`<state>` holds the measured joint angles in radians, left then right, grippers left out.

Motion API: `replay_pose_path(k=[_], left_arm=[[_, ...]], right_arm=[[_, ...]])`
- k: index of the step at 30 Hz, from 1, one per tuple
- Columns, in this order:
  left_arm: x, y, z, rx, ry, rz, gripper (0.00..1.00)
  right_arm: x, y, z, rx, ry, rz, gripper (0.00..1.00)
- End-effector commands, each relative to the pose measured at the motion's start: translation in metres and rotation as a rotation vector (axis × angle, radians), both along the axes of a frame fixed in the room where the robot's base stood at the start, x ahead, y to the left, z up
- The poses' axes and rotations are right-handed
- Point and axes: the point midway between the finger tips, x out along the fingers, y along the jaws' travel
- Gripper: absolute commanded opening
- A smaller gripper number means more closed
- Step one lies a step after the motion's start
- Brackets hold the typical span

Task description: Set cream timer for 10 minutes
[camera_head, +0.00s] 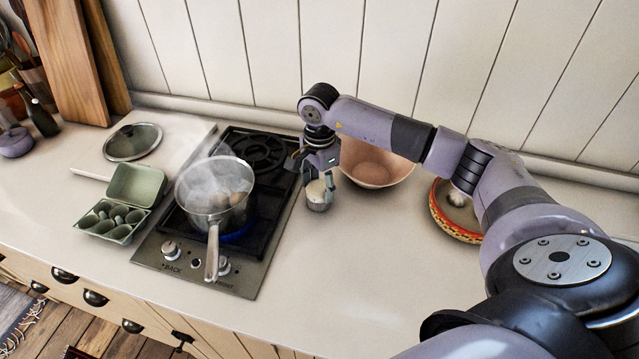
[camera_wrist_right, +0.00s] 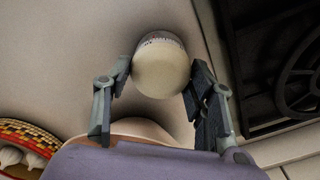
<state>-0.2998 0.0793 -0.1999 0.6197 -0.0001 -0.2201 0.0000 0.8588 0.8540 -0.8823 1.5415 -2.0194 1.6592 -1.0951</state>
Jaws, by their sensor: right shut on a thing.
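The cream timer (camera_head: 317,195) is a small round piece on the counter, just right of the stove, with a pale cream top and a band of marks around its side. In the right wrist view the timer (camera_wrist_right: 161,66) sits between the fingertips. My right gripper (camera_head: 318,184) points down over it, and in the wrist view the gripper (camera_wrist_right: 160,82) has a finger on each side, shut on the timer's upper part. The marks are too small to read. My left gripper is not in view.
A steaming pot (camera_head: 215,190) with eggs stands on the lit front burner of the stove (camera_head: 160,250). A pinkish bowl (camera_head: 375,170) stands just behind my right gripper. A patterned bowl (camera_head: 440,215) is farther right. An egg carton (camera_head: 125,205) and glass lid (camera_head: 133,142) lie left. The front counter is clear.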

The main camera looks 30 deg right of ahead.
Motion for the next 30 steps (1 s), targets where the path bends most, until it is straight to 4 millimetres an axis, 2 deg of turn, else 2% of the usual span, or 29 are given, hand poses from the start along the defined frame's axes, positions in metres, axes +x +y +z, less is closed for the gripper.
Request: replay_pose_path(k=[10, 19, 27, 28, 30], left_arm=[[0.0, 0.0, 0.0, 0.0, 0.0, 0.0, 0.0], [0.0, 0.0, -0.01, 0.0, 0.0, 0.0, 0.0], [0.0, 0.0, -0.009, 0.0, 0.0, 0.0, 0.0], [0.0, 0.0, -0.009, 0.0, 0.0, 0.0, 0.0], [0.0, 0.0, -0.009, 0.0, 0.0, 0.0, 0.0]], right_arm=[[0.0, 0.0, 0.0, 0.0, -0.002, 0.0, 0.23], [0.0, 0.0, -0.001, 0.0, -0.002, -0.13, 0.23], [0.0, 0.0, 0.0, 0.0, -0.001, -0.139, 0.23], [0.0, 0.0, 0.0, 0.0, -0.001, -0.139, 0.52], [0.0, 0.0, 0.0, 0.0, -0.001, -0.139, 0.56]])
